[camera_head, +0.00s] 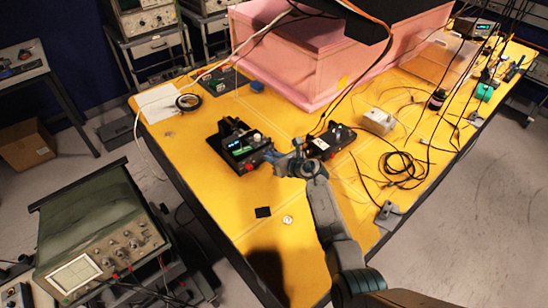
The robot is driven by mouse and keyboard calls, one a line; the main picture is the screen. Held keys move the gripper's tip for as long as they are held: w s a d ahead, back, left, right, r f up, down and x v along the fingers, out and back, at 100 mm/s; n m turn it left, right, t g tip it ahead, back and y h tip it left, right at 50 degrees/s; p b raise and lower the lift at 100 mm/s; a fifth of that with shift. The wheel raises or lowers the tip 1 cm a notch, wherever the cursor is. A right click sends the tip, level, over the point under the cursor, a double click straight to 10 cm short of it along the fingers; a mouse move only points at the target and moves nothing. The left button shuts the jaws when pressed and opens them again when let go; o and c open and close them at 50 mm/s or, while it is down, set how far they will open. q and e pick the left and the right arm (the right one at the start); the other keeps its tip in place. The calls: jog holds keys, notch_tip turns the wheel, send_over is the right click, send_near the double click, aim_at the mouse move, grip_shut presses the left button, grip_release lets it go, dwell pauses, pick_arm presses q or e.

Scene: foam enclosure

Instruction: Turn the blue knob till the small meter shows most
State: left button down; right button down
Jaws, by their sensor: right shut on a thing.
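A black instrument box (226,138) with a small lit green and blue display (241,150) sits on the yellow table. My right gripper (269,159) reaches in from the lower right to the box's front right corner. It is shut on the blue knob there, which its fingers mostly hide. A second black box (343,137) with a small white-faced meter (321,144) stands just right of the gripper. The meter reading is too small to tell. My left gripper is not in view.
Pink foam blocks (290,60) stand behind the boxes. A grey box (379,121) and coiled black cable (402,170) lie to the right. A black square (263,212) and white disc (288,220) lie in front. An oscilloscope (100,240) stands off the table at left.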

jog(key=shift+s+a+n+t+h+b, duration=0.1)
jog(key=shift+a+n+t+h+b, duration=0.1)
jog(key=shift+n+t+h+b, duration=0.65)
jog(key=shift+s+f+n+h, duration=0.1)
jog(key=shift+n+h, duration=0.35)
jog(key=shift+n, duration=1)
jog(key=shift+t, duration=0.25)
jog(key=c, duration=1.3)
grip_release()
jog(key=shift+o, duration=0.2)
jog(key=b+v, duration=0.2)
jog(key=v, duration=0.8)
jog(key=shift+s, duration=0.4)
